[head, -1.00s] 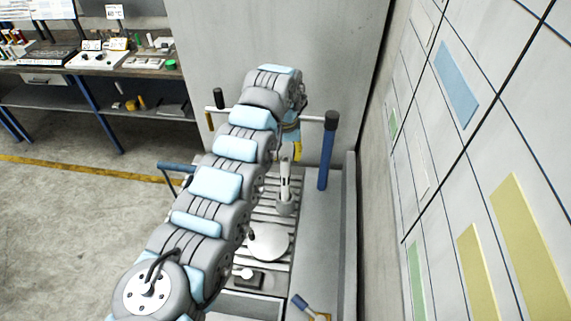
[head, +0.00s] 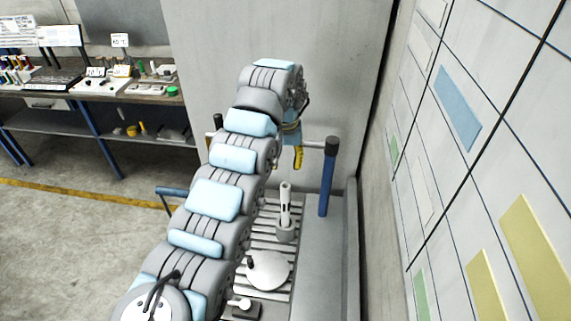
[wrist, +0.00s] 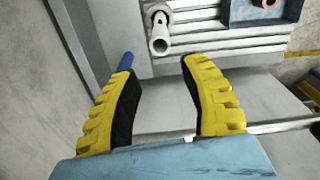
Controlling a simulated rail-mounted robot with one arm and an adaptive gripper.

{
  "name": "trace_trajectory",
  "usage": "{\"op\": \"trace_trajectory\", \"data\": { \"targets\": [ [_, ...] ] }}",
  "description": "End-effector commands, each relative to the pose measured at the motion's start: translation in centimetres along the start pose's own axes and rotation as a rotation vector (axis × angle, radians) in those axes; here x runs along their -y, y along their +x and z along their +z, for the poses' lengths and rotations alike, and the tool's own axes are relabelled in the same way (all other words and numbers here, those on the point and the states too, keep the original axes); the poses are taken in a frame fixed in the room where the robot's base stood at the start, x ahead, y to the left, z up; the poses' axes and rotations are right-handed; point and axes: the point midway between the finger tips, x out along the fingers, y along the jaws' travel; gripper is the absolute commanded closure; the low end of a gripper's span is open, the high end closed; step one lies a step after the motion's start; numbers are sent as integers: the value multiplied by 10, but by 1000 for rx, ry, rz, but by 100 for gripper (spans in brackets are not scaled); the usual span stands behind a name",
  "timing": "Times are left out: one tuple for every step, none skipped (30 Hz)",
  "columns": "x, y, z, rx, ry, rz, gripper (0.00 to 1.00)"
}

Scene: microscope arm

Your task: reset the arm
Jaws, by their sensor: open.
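My gripper (wrist: 160,75) is open in the wrist view, its two yellow ribbed fingers spread with nothing between them. In the head view my gripper (head: 298,157) shows only partly, as a yellow finger behind the end of my arm. The white microscope arm (head: 285,205) stands upright in a grey holder on the slatted bench, below and apart from my gripper. Its round open end, likely the same white tube (wrist: 159,45), shows in the wrist view beyond the fingertips. A white round base (head: 268,271) lies on the slats nearer to me.
A blue post (head: 327,180) with a dark cap stands right of the gripper, joined to a horizontal rail. A blue tray (wrist: 262,10) sits at the wrist view's upper right. A cluttered side table (head: 110,92) is at the left. A wall closes the right side.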

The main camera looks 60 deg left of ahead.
Motion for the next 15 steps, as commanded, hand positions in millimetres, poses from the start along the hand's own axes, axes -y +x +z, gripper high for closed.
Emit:
{"op": "trace_trajectory", "data": {
  "targets": [
    [0,0,0,0,0,0,55],
    [0,0,0,0,0,0,55],
    [0,0,0,0,0,0,55],
    [0,0,0,0,0,0,55],
    [0,0,0,0,0,0,55],
    [0,0,0,0,0,0,55],
    [0,1,0,0,0,0,55],
    [0,1,0,0,0,0,55],
    [0,2,0,0,0,0,55],
    [0,3,0,0,0,0,55],
    [0,5,0,0,0,0,55],
    [0,7,0,0,0,0,55],
    [0,9,0,1,0,0,55],
    [0,11,0,1,1,0,55],
    [0,14,0,3,1,1,55]
  ]
}}
